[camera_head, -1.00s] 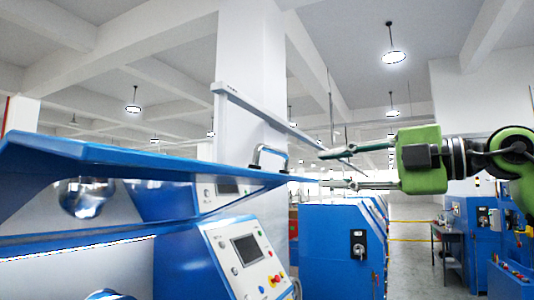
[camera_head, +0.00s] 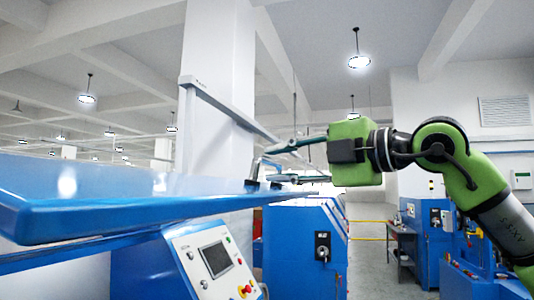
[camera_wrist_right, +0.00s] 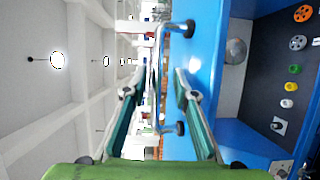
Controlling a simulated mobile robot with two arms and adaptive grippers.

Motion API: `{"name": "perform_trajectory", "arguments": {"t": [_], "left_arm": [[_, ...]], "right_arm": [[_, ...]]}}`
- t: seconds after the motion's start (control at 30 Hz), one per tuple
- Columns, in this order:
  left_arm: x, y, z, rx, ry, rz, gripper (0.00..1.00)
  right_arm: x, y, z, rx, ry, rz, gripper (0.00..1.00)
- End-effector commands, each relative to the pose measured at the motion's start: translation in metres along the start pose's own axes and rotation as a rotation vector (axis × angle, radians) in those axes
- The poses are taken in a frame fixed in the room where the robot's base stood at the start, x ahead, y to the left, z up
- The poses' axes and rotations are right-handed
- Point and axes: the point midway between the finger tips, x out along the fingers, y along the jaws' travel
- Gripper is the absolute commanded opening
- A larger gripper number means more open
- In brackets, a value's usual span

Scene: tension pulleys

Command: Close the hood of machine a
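The hood of machine a (camera_head: 110,197) is a blue panel that stands out over the machine, its edge running across the left half of the head view. Its metal bar handle (camera_head: 254,170) is at the panel's right end. My right gripper (camera_head: 270,166) is open, coming from the right, with one finger above and one below the handle's level. In the right wrist view the handle (camera_wrist_right: 157,80) lies between the two spread fingers (camera_wrist_right: 157,82), with a gap on each side. My left gripper is out of view.
The machine's control panel (camera_head: 213,262), with a screen and buttons, is below the hood. The machine's dark inner face with coloured knobs (camera_wrist_right: 290,80) shows in the right wrist view. Another blue machine (camera_head: 300,250) stands behind. An open aisle (camera_head: 372,270) runs to the right.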

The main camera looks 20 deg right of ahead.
Motion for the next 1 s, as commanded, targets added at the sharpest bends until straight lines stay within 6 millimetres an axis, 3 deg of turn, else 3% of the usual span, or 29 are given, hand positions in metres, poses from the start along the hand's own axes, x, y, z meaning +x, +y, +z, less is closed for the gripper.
{"name": "perform_trajectory", "arguments": {"t": [0.23, 0.57, 0.6, 0.7, 1.0], "left_arm": [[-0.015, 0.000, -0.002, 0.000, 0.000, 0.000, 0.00], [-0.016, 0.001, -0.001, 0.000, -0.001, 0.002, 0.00], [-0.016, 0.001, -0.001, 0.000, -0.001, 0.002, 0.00], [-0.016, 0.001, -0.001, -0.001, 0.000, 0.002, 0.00], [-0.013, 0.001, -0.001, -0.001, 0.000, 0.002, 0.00]], "right_arm": [[0.029, 0.003, 0.001, 0.001, -0.001, 0.002, 0.26], [0.033, 0.000, 0.001, 0.001, -0.001, 0.003, 0.26], [0.033, 0.001, 0.001, 0.001, -0.001, 0.003, 0.24], [0.033, 0.001, 0.001, 0.001, -0.001, 0.003, 0.00], [0.032, -0.002, 0.001, 0.001, -0.001, 0.003, 0.00]]}}
